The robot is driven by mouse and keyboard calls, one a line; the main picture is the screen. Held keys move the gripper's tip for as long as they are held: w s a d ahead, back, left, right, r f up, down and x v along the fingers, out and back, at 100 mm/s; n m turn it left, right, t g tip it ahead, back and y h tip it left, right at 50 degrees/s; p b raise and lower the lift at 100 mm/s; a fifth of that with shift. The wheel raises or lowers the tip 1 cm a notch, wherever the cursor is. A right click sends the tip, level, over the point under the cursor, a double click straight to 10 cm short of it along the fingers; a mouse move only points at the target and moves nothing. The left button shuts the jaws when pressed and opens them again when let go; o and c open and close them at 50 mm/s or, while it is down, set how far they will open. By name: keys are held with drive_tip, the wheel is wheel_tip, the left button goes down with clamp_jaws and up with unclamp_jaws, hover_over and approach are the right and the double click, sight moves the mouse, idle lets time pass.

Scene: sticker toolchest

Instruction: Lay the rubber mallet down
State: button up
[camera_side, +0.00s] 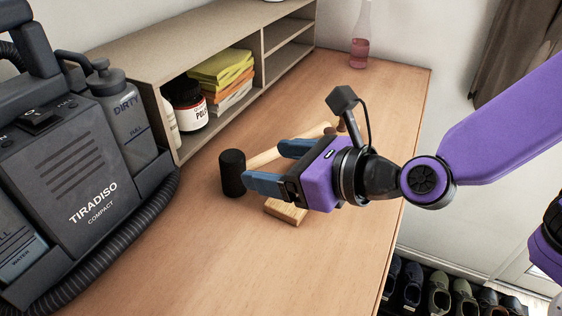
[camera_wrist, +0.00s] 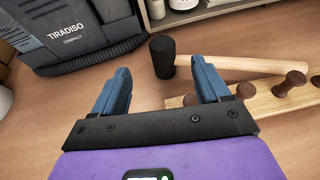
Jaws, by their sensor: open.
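The rubber mallet has a black head (camera_side: 232,172) and a pale wooden handle (camera_side: 285,146). In the side view the head is on the table, with the handle running away to the right behind my gripper. Whether the handle touches the rack is unclear.
A dark Tiradiso cleaning machine (camera_side: 75,165) with a hose fills the left. A pink bottle (camera_side: 360,45) stands at the far end. The front table is clear.

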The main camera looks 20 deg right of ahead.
drive_tip(key=shift+s+d, duration=0.15)
drive_tip(key=shift+s, duration=0.05)
